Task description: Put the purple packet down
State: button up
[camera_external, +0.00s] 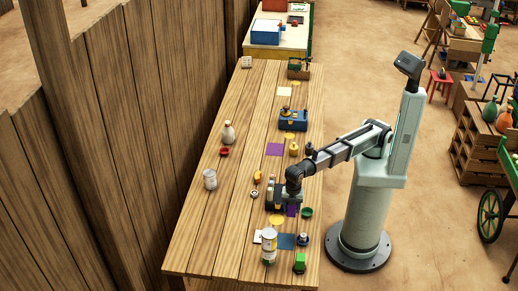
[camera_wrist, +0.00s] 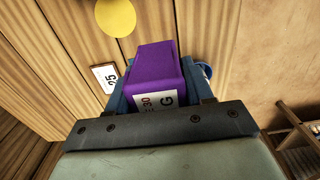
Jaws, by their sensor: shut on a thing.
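The purple packet (camera_wrist: 152,64) is a boxy block with a white label showing dark print. In the wrist view my gripper (camera_wrist: 158,92) is shut on it, with a blue finger on each side. In the external view the packet (camera_external: 292,210) shows as a small purple patch at the end of my arm, by my gripper (camera_external: 283,203), over the near part of the wooden table (camera_external: 210,240). I cannot tell whether its underside touches anything.
A green cup (camera_external: 307,212) stands close to the right of my gripper. A blue balance-like device (camera_external: 293,120) stands farther back. The table's left near part is clear.

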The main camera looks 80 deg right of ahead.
jog(key=shift+f, duration=5.3)
jog(key=shift+f, duration=0.15)
jog(key=o, duration=1.1)
notch_tip(320, 180, up, 12)
jog(key=shift+r, duration=0.2)
